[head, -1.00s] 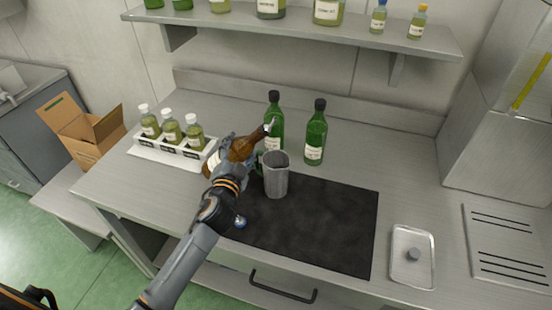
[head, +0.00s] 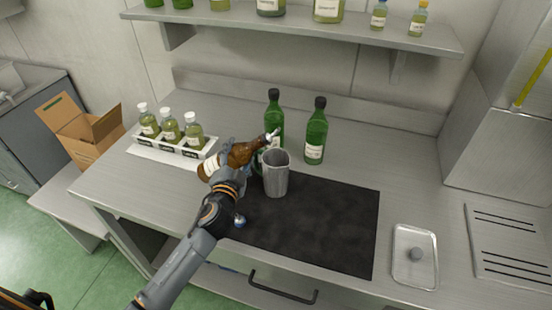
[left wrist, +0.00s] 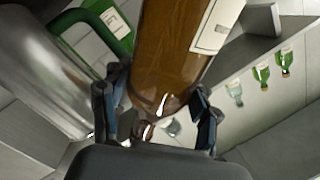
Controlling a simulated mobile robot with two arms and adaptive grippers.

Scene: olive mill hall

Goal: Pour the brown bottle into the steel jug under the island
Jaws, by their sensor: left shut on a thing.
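My left gripper (head: 226,163) is shut on the brown bottle (head: 240,154), which has a pale label. The bottle is tilted far over, close to level, with its pale spout up and to the right, near and above the rim of the steel jug (head: 276,180). No stream of liquid can be made out. The jug stands upright on the dark mat, its green handle to the left. In the left wrist view the fingers (left wrist: 158,112) clasp the brown bottle (left wrist: 172,45), and the jug (left wrist: 42,65) is at the left. My right gripper is out of view.
Two green bottles (head: 315,138) stand behind the jug. A white rack (head: 182,146) holds three small bottles at the left. The dark mat (head: 325,225) is mostly clear.

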